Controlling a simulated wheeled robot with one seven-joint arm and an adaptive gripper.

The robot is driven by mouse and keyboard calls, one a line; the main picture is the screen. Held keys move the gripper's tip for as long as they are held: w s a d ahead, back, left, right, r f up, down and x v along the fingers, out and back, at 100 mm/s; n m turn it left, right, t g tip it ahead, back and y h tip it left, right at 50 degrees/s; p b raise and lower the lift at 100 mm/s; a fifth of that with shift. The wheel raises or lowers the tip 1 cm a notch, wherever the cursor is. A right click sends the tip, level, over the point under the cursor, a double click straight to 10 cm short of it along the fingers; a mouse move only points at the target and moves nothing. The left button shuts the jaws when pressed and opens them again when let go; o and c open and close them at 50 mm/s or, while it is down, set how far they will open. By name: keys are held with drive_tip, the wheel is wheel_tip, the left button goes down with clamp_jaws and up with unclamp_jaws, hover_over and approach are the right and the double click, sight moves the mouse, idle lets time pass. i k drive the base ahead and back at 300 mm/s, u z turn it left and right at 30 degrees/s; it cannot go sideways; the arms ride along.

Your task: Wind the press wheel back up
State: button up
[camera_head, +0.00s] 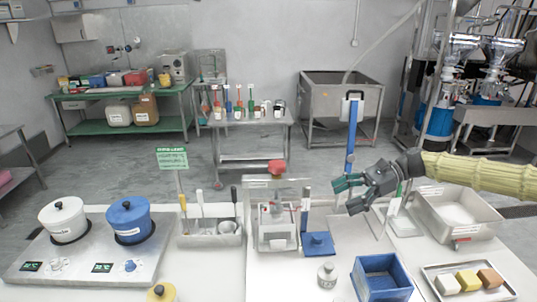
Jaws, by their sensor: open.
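The press (278,225) is a small pale metal frame on the front table, left of my gripper. A red wheel (277,167) sits on top of it, at the upper centre. My gripper (346,196) is dark with green-tinted fingers. It is open and empty, with its fingers pointing left. It hangs to the right of the press and lower in the picture than the red wheel, apart from both. The inside of the press is too small to make out well.
A blue post (351,140) stands just behind my gripper. A blue bin (382,277), a small grey weight (327,275) and a tray (435,283) of blocks lie at the front. A utensil holder (210,235) and two pots stand left of the press.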

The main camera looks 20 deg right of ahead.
sight(276, 167)
drive_tip(key=i, duration=0.95)
